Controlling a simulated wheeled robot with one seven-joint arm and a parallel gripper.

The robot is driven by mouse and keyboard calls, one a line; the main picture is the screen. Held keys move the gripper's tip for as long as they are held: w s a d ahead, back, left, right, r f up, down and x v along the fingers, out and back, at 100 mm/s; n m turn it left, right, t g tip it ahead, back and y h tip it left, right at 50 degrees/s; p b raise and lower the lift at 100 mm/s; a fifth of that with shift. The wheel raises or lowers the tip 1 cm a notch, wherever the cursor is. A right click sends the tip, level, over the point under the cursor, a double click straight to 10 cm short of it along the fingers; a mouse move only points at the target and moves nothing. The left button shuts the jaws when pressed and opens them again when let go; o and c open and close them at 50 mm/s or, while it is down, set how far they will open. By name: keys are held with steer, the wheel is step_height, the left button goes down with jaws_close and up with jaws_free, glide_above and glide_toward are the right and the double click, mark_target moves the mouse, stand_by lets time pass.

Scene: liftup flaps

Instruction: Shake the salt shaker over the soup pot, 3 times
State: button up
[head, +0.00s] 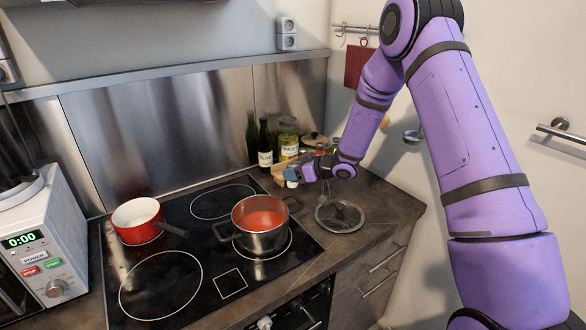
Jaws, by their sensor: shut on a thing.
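The soup pot (269,241) is a steel pot with two side handles and red-orange soup in it. It stands on the right front burner of the black hob. My gripper (302,172) is behind and to the right of the pot, above the back right of the counter. It is shut on a small pale thing (291,175), which looks like the salt shaker. The fingers hide part of it, and its tilt is too small to tell. It is not over the pot's opening.
A red saucepan (138,236) stands on the hob's left side. A glass lid (340,216) lies on the counter right of the pot. A dark bottle (265,148) and a jar (288,146) stand behind my gripper. A white microwave (48,240) is at left.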

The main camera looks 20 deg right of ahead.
steer(key=s+a+r+m+g+y, duration=0.3)
steer(key=s+a+r+m+y, duration=0.3)
steer(key=s+a+r+m, duration=0.5)
steer(key=s+a+f+m+t+y, duration=0.1)
steer(key=a+f+m+t+y, duration=0.1)
steer(key=f+m, duration=0.3)
steer(key=a+m, duration=0.1)
steer(key=m, duration=0.1)
steer(key=shift+m+y, duration=0.3)
steer(key=shift+y, duration=0.1)
steer(key=shift+s+a, duration=0.1)
stand_by(0.8)
steer(key=shift+f, duration=0.15)
